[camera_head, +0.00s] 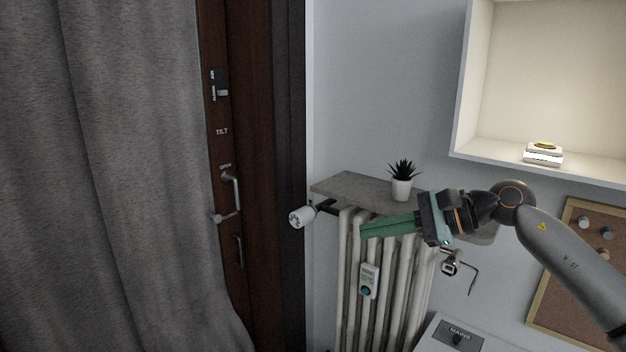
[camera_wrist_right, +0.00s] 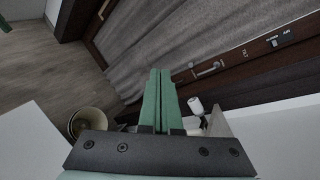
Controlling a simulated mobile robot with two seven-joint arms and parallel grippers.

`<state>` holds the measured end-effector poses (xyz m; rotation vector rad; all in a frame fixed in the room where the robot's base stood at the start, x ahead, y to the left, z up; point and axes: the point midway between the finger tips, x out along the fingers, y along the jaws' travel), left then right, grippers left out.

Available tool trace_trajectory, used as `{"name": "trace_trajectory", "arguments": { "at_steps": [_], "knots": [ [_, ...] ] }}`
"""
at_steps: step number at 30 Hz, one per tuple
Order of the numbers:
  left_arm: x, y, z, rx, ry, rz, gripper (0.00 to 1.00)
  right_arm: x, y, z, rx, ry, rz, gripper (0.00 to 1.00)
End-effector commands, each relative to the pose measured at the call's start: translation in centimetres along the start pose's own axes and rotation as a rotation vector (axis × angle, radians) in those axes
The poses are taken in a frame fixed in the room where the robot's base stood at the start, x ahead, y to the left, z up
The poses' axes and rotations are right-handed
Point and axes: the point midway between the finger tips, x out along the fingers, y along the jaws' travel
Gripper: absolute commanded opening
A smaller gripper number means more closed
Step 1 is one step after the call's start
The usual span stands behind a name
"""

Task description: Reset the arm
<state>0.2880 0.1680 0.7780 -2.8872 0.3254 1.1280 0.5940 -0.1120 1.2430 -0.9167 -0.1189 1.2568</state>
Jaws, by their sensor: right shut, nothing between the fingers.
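My right gripper (camera_head: 364,231) comes in from the right in the head view, its green fingers pointing left. The fingers lie together with nothing between them. It hangs in front of the top of the white radiator, just below the grey shelf board. In the right wrist view the shut green fingers (camera_wrist_right: 159,75) point up the picture toward the curtain and the dark door. My left arm is not seen in the head view. A small green piece (camera_wrist_right: 6,24) at the wrist view's top left corner is too cut off to identify.
A potted plant (camera_head: 402,182) stands on the shelf board (camera_head: 350,187) close above my gripper. The radiator (camera_head: 347,285) has a white valve (camera_head: 302,217) at its left. A lit wall box (camera_head: 465,80) and a cork board (camera_head: 553,285) are at the right. A grey curtain (camera_head: 110,170) hangs left.

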Motion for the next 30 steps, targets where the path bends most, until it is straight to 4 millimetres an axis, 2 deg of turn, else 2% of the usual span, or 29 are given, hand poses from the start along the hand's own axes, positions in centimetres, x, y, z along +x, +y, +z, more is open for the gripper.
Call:
{"name": "trace_trajectory", "arguments": {
  "at_steps": [1,6,11,14,20,23,26,27,28,30],
  "knots": [
    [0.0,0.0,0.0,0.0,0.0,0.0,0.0,2.0,1.7,0.3,0.12,-0.083,-0.009,0.0],
    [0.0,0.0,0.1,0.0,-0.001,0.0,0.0,6.0,5.5,1.5,0.575,-0.342,-0.066,0.0],
    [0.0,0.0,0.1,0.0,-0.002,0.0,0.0,7.9,8.4,1.0,1.052,-0.557,-0.119,0.0],
    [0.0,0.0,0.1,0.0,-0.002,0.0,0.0,8.3,10.3,-0.3,1.368,-0.677,-0.158,0.0],
    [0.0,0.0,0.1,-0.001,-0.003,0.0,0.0,8.4,15.4,-5.3,2.023,-0.894,-0.265,0.0],
    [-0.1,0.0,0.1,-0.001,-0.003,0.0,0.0,8.2,19.1,-8.3,2.354,-0.994,-0.341,0.0],
    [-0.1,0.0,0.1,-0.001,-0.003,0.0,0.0,7.7,23.9,-11.5,2.681,-1.092,-0.444,0.0],
    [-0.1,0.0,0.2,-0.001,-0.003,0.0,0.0,7.5,26.1,-12.7,2.808,-1.131,-0.494,0.0],
    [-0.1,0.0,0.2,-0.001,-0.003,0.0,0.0,7.3,27.8,-13.5,-2.848,1.139,0.525,0.0],
    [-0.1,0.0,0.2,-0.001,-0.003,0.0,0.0,6.7,32.2,-15.2,-2.62,1.037,0.542,0.0]
  ]
}}
